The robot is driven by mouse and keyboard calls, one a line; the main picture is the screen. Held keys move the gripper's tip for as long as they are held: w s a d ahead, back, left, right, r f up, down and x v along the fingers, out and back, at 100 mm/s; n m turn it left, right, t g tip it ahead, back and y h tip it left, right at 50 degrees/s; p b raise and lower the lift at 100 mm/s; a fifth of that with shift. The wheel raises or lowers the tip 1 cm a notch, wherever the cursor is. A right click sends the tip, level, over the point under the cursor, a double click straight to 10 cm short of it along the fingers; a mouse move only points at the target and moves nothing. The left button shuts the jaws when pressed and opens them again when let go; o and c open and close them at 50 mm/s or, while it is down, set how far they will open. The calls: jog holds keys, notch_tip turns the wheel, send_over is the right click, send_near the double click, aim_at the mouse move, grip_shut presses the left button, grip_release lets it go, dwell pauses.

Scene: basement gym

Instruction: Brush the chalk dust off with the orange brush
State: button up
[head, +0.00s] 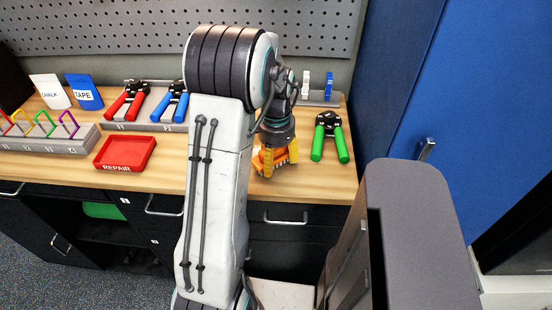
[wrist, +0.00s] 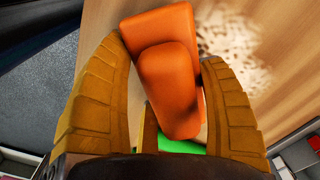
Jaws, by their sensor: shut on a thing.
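The orange brush (wrist: 170,85) is held between the two yellow fingers of my gripper (wrist: 170,110) in the wrist view. In the head view, my gripper (head: 274,160) points down low over the wooden bench top, with the orange brush (head: 267,157) partly hidden by the fingers. I cannot tell whether the brush touches the wood. The chalk dust (wrist: 238,50) is a pale, speckled patch on the wood beside the brush in the wrist view. My arm and gripper hide it in the head view.
The bench top (head: 170,170) also holds a red REPAIR tray (head: 125,152), red hand grips (head: 127,103), blue hand grips (head: 171,104), green hand grips (head: 329,137) right of my gripper, and chalk (head: 50,91) and tape (head: 84,91) packs. A blue cabinet (head: 480,90) stands right.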

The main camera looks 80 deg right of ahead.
jog(key=shift+f+b, duration=0.35)
jog(key=shift+f, duration=0.1)
jog(key=shift+w+d+r+p, duration=0.15)
jog(key=shift+d+p, duration=0.55)
jog(key=shift+d, duration=0.4)
jog(key=shift+w+d+f+p, duration=0.15)
jog(key=shift+d+p, duration=0.9)
jog(key=shift+d, duration=0.9)
jog(key=shift+w+d+f+p, duration=0.1)
jog(key=shift+d+p, duration=0.9)
jog(key=shift+d, duration=0.95)
jog(key=shift+w+d+r+p, duration=0.15)
jog(key=shift+d+p, duration=1)
jog(key=shift+d, duration=0.65)
jog(key=shift+w, duration=0.1)
